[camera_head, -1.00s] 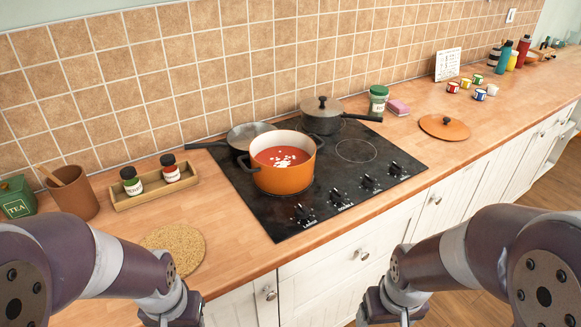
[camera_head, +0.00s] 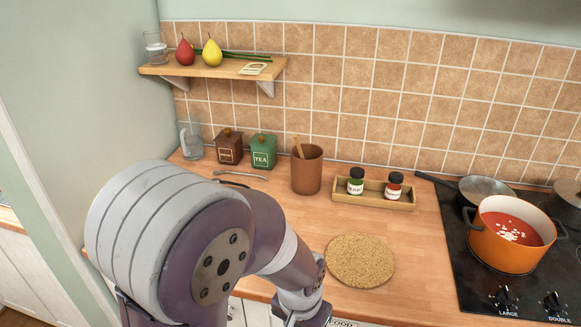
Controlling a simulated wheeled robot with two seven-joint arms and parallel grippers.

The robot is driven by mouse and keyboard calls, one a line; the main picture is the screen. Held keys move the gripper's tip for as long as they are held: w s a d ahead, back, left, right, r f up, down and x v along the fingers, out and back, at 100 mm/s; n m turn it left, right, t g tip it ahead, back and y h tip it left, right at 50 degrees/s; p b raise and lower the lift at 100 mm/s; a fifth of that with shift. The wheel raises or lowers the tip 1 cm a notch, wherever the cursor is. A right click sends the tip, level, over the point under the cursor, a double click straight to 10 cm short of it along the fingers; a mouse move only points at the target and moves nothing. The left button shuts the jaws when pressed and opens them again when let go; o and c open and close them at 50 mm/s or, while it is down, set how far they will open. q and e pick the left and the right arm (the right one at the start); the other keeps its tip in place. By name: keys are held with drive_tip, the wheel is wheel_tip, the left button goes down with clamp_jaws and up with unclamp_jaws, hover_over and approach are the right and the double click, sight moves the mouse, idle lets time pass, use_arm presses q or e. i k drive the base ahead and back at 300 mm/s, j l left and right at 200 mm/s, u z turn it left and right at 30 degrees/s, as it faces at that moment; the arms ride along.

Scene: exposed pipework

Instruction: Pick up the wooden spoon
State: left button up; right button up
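The wooden spoon (camera_head: 298,147) stands in a brown cylindrical crock (camera_head: 307,174) on the counter near the tiled wall. Only the top of its handle shows above the rim, leaning left; the rest is hidden inside. My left arm fills the lower left of the view. The end of it, with my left gripper (camera_head: 303,312), is at the bottom edge in front of the counter, below and apart from the crock. Its fingers do not show clearly. My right gripper is out of the picture.
A round cork mat (camera_head: 360,260) lies on the counter near its front edge. A wooden tray (camera_head: 374,198) with two spice jars stands right of the crock. Tea tin (camera_head: 263,152) and brown tin (camera_head: 229,147) stand left. An orange pot (camera_head: 511,236) sits on the hob. A shelf (camera_head: 212,68) hangs above.

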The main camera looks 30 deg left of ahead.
sight(295, 137)
drive_tip(key=u, duration=1)
